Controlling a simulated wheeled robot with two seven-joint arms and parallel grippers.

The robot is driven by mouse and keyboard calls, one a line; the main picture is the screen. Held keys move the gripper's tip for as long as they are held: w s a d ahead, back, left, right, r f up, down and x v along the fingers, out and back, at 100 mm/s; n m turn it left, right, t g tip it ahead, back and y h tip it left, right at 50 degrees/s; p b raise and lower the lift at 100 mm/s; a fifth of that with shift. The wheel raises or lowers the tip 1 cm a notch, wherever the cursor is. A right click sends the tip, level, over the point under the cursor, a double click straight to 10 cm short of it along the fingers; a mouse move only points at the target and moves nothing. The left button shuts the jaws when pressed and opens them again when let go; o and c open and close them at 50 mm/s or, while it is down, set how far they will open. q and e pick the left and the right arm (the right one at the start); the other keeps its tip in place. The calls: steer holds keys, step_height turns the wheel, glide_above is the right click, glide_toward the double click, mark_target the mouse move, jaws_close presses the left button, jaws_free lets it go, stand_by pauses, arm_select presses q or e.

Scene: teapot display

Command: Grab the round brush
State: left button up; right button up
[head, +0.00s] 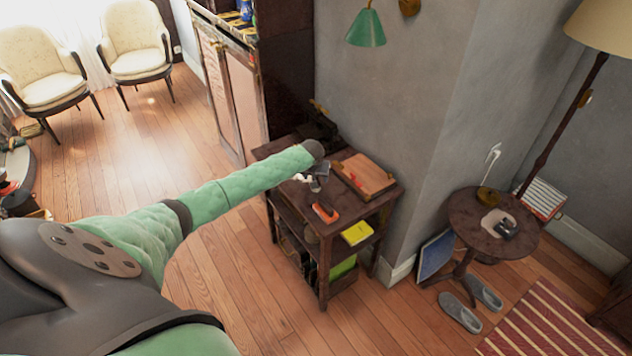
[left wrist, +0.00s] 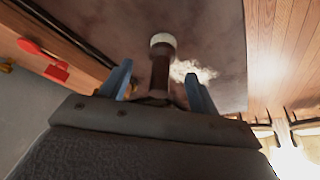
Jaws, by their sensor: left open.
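A small round brush (left wrist: 160,65), with a dark brown shaft and a pale round end, shows in the left wrist view on the dark tabletop (left wrist: 215,25). My left gripper (left wrist: 156,78) is open, its two blue fingers on either side of the shaft with gaps showing. In the head view my left gripper (head: 316,182) is low over the top of the small dark wooden stand (head: 345,218), and I cannot make out the brush there. The brush's lower part is hidden behind the gripper body. My right gripper is not in view.
A red-orange object (head: 325,212) lies near the stand's front edge, and a brown wooden box (head: 365,175) sits behind it. A dark object (head: 320,125) stands at the back corner by the wall. A round side table (head: 470,225) stands to the right. Open floor lies left of the stand.

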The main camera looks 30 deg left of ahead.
arm_select(q)
steer(key=p+x, duration=0.2)
steer(key=x, duration=0.1)
steer(key=shift+a+f, duration=0.1)
steer(key=shift+f, duration=0.15)
steer(key=shift+p+x, duration=0.4)
steer(key=shift+x, duration=0.5)
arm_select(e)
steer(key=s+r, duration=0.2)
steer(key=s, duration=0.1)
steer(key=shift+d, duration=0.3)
arm_select(q)
steer(key=shift+c, duration=0.4)
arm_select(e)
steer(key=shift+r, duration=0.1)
arm_select(q)
steer(key=c, duration=1)
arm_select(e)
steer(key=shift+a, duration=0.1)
